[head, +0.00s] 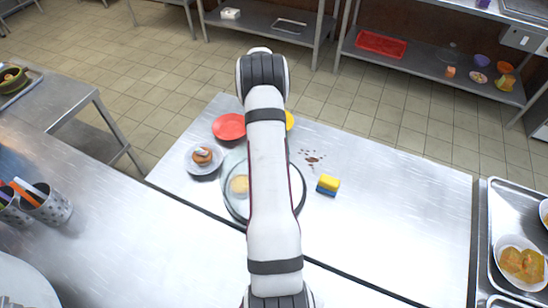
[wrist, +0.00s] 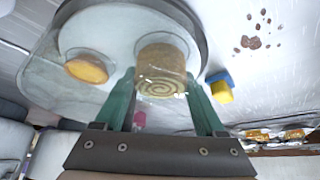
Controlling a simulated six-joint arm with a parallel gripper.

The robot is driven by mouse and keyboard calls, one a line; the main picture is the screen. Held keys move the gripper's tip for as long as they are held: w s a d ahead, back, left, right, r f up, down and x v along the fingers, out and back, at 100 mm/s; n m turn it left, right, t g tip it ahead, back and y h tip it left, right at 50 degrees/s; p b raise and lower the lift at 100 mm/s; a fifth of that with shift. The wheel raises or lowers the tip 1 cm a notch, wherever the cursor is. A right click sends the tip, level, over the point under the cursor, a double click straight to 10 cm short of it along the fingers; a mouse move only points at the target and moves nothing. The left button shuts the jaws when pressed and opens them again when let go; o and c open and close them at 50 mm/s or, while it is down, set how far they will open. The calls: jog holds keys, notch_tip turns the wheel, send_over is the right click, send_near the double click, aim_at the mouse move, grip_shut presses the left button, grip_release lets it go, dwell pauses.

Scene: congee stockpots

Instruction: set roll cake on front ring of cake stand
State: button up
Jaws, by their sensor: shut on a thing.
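In the wrist view the roll cake (wrist: 162,72), a tan cylinder with a spiral end, sits between the green fingers of my gripper (wrist: 163,93), which is shut on it. Behind it is the round cake stand (wrist: 112,32), pale with a dark rim. An orange-topped pastry (wrist: 87,69) is on the stand, left of the roll cake. Whether the roll cake touches the stand, I cannot tell. In the head view my arm covers the gripper, the roll cake and part of the cake stand (head: 229,206); a yellowish pastry (head: 240,184) shows on it.
Utensil cups (head: 48,206) stand far left. The right counter is mostly clear.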

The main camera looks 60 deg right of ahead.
jog(key=shift+f, duration=0.35)
jog(key=o, duration=1.3)
jog(key=shift+c, duration=0.8)
jog(key=shift+v, duration=2.5)
notch_tip(320, 180, up, 7)
